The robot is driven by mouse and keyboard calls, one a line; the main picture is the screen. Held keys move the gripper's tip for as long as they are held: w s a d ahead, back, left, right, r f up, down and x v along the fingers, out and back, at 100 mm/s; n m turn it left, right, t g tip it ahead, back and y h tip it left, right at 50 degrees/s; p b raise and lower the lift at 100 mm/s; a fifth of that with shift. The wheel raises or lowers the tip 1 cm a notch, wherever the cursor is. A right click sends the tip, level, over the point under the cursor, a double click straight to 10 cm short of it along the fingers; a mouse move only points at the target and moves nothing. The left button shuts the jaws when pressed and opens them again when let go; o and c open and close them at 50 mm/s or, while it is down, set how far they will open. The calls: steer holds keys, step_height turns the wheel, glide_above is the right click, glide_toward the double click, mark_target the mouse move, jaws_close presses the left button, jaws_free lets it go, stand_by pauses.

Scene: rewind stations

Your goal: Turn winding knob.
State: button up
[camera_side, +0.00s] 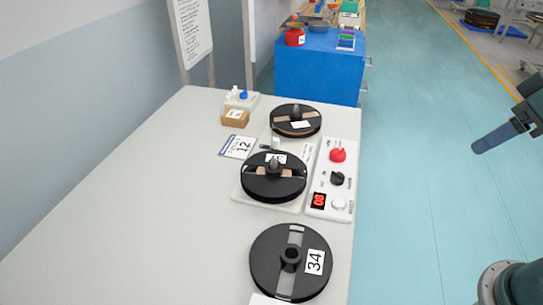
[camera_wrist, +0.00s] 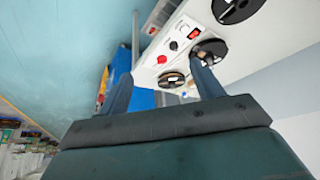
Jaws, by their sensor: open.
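A white control panel (camera_side: 320,195) lies near the right edge of the table. The knob labels are too small to read surely. My gripper (camera_side: 492,138) is at the far right, off the table and apart from the panel. In the wrist view, my gripper (camera_wrist: 162,78) is open and empty, with the red knob (camera_wrist: 162,59) and black knob (camera_wrist: 174,45) beyond its fingers.
Black reels stand beside the panel, at the back (camera_side: 297,120) and middle (camera_side: 273,177); another (camera_side: 291,262) is at the front. A card marked 12 (camera_side: 238,146) and a small brown box (camera_side: 235,118) lie behind. A blue cabinet (camera_side: 318,72) stands beyond. The table's left side is clear.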

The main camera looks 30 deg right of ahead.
steer(key=w+r+g, duration=0.2)
steer(key=w, duration=0.8)
steer(key=n+g, duration=0.3)
glide_above(339, 151)
step_height(339, 151, down, 18)
steer(key=shift+w, duration=0.1)
steer(key=shift+f, duration=0.15)
step_height(339, 151, down, 13)
steer(key=shift+d+f, duration=0.1)
steer(key=shift+f, duration=0.1)
steer(key=c, duration=1)
